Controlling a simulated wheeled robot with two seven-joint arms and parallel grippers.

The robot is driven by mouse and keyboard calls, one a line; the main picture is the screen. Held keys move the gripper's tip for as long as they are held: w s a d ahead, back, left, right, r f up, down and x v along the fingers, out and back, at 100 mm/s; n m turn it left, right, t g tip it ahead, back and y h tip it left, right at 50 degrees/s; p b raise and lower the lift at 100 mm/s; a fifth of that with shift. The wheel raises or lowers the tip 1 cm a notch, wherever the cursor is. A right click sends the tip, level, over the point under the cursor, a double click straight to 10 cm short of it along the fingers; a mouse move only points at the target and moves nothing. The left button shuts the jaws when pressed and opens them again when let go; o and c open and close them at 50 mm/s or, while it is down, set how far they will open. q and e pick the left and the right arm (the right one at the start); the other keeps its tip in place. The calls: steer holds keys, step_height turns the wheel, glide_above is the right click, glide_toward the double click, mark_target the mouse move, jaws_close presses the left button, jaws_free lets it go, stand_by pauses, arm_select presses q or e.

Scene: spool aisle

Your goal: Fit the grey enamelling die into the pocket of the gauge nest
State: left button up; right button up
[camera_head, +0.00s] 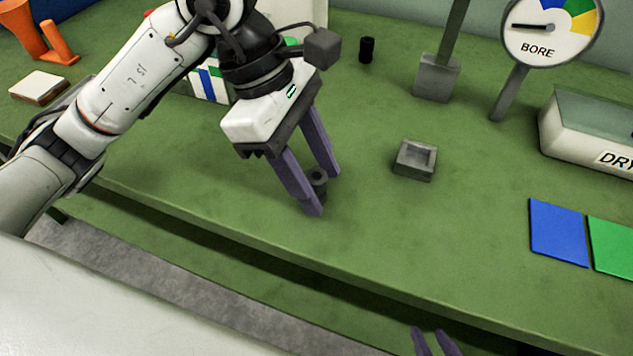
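The grey enamelling die (319,182) is a small dark grey upright cylinder with a hole in its top, on the green bench. My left gripper (323,193) reaches down over it, with one purple finger on each side. The near finger hides part of the die, and I cannot tell whether both fingers touch it. The gauge nest (402,168) is a small grey square block to the right of the die, with an empty pocket in its top. My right gripper (430,330) shows only its purple fingertips at the bottom edge, apart with nothing between them.
A black cylinder (367,50) and a grey post base (437,78) stand at the back. A BORE dial (540,45) and a DRY box (580,145) are on the right, with blue (557,232) and green (612,247) panels in front. Bench between die and nest is clear.

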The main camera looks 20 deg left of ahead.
arm_select(q)
jaws_close()
steer(key=shift+r, duration=0.15)
